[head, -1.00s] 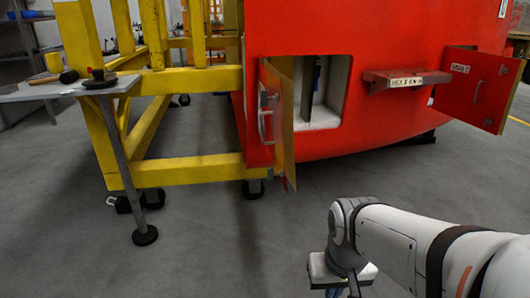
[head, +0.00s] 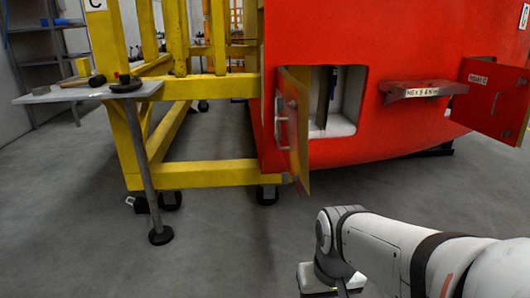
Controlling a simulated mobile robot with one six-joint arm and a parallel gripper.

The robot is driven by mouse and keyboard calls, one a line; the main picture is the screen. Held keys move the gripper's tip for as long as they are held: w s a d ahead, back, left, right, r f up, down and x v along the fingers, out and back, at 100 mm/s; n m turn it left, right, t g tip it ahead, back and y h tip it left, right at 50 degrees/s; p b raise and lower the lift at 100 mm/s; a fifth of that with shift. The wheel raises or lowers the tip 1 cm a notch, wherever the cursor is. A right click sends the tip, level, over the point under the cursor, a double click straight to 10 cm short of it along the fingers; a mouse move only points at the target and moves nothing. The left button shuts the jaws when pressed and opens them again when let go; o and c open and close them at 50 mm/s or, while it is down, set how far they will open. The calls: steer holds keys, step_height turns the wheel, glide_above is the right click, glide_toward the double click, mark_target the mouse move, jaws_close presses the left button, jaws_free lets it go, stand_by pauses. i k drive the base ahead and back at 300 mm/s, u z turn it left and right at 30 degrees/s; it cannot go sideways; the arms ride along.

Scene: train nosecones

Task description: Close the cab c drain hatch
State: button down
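Two red hatch doors stand open on the red cab (head: 400,40). The left door (head: 292,130) swings out toward me beside a pale recess (head: 345,105); it has a metal handle (head: 281,118) and a yellowish edge. The right door (head: 495,98) stands open at the far right, with a handle and a small label too blurred to read surely. I cannot tell from the labels which is the drain hatch. My arm reaches in from the lower right, its wrist low in front of the cab and apart from both doors. My gripper's fingers are below the picture edge.
A grey shelf with a label (head: 424,88) juts out between the doors. A yellow frame (head: 200,174) on castors stands left of the cab. A grey side table (head: 70,94) on a post holds small items. The grey floor (head: 240,245) ahead is clear.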

mark_target(292, 125)
steer(key=z, duration=0.05)
steer(key=i, duration=1)
steer(key=u, duration=0.05)
